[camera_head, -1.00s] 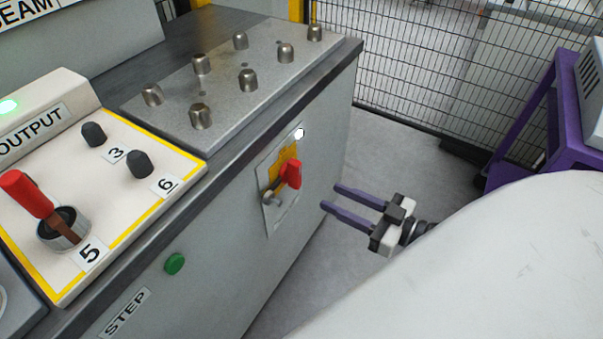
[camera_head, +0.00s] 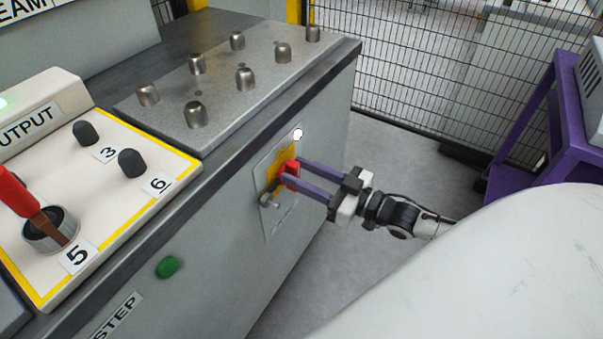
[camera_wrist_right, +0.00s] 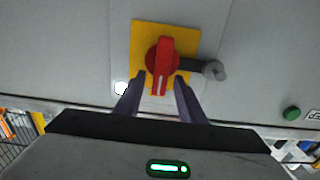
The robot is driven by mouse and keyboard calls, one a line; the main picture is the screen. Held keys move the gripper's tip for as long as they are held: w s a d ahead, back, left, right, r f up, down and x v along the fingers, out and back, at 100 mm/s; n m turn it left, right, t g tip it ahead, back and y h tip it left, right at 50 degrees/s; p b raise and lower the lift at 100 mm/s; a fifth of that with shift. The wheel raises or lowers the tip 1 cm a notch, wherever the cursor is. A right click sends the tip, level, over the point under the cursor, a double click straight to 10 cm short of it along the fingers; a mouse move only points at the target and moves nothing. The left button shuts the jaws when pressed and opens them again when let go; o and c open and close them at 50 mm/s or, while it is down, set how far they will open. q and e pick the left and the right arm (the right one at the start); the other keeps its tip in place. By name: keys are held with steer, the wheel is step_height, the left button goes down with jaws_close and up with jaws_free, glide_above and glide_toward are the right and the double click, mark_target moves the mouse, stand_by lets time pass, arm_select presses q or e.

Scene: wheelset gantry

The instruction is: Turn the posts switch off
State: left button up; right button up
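The posts switch is a red rotary handle (camera_head: 291,168) on a yellow plate (camera_head: 273,176), set in the side panel of the grey cabinet. In the right wrist view the red handle (camera_wrist_right: 162,66) stands upright on the yellow plate (camera_wrist_right: 142,40). My right gripper (camera_head: 290,172) is open, its two purple fingers at the switch. In the right wrist view the fingers (camera_wrist_right: 158,98) lie on either side of the handle's lower end, with visible gaps. A round white lamp (camera_head: 298,134) is lit beside the plate. My left gripper is not in view.
A grey metal lever or padlock-like knob (camera_wrist_right: 214,70) sticks out beside the switch. A green button (camera_head: 167,267) is on the same panel. The control box with a red joystick (camera_head: 18,192) stands at left. A mesh fence (camera_head: 420,80) and purple frame (camera_head: 535,130) are at right.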

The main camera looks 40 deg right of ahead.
jaws_close()
